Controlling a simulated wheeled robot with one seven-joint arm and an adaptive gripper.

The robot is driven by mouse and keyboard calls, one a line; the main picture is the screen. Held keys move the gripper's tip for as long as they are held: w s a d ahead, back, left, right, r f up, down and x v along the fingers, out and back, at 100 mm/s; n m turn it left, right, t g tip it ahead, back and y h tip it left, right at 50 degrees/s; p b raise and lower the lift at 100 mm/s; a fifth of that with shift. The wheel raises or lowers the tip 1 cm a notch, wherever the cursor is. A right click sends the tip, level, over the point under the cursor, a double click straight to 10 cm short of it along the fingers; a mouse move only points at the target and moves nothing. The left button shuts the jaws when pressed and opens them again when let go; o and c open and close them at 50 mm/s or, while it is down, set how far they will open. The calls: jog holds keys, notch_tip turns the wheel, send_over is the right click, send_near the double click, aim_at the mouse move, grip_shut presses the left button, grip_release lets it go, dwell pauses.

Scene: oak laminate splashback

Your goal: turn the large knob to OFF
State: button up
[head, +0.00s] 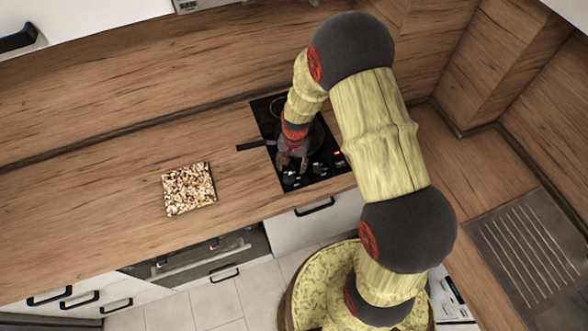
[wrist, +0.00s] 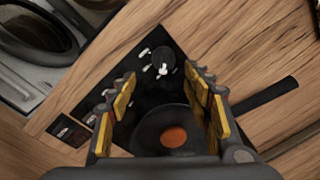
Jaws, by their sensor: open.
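The large knob (wrist: 162,62) shows in the wrist view as a dark round dial with a white pointer mark, on a black hob panel with white marks beside it. I cannot read which setting it points at. My gripper (wrist: 160,80) is open, with its yellow-padded fingers apart. In this view the knob lies between and just beyond the fingertips, with no visible contact. In the head view my gripper (head: 291,160) is over the black hob (head: 290,184), near its front edge, and hides much of it.
A dark pan (wrist: 147,140) with an orange spot in it sits on the hob, close under my fingers. Its handle (head: 256,145) sticks out to the left in the head view. A speckled board (head: 189,188) lies on the wooden counter. A ribbed sink drainer (head: 525,255) is at right.

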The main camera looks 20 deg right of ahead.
aim_at(289, 175)
jog(key=f, duration=0.3)
jog(key=a+f, duration=0.1)
jog(key=f, duration=0.2)
jog(key=shift+w+a+f, duration=0.15)
jog(key=shift+w+f, duration=0.05)
jog(key=shift+f, duration=0.7)
jog(key=c, duration=0.3)
jog(key=c, duration=0.8)
jog(key=shift+c, duration=0.3)
